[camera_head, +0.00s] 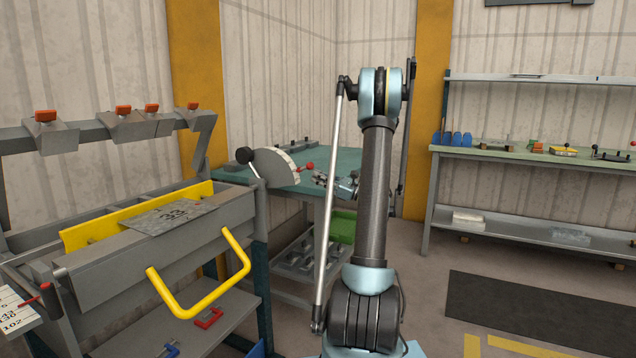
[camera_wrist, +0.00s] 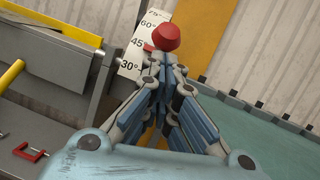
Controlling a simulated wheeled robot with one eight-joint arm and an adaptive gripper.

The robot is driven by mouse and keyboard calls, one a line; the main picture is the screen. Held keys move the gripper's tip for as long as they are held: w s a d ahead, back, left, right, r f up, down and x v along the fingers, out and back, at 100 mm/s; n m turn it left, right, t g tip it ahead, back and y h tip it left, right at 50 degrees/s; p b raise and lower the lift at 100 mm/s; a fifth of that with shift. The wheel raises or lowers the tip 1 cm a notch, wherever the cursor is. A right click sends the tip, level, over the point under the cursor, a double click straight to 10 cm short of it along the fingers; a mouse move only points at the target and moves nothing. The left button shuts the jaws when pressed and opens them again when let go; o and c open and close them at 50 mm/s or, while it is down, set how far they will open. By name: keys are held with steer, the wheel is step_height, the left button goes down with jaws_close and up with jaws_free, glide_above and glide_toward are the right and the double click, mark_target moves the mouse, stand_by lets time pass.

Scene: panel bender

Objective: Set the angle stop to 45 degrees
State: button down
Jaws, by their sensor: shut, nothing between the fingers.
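The angle stop's pale scale plate (camera_head: 278,169) stands at the right end of the bender, with a red knob (camera_head: 309,167) at its right edge. My gripper (camera_head: 322,180) is just right of and below the knob. In the wrist view my gripper (camera_wrist: 165,62) is shut and empty, its fingertips right at the knob; I cannot tell whether they touch.
A green-topped table (camera_head: 335,160) stands behind my gripper. A workbench (camera_head: 530,160) is at the right; floor lies open before it.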

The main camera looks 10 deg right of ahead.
steer(key=shift+r, duration=0.1)
steer(key=shift+w+a+r, duration=0.1)
steer(key=shift+a+r, duration=0.1)
steer(key=shift+r, duration=0.25)
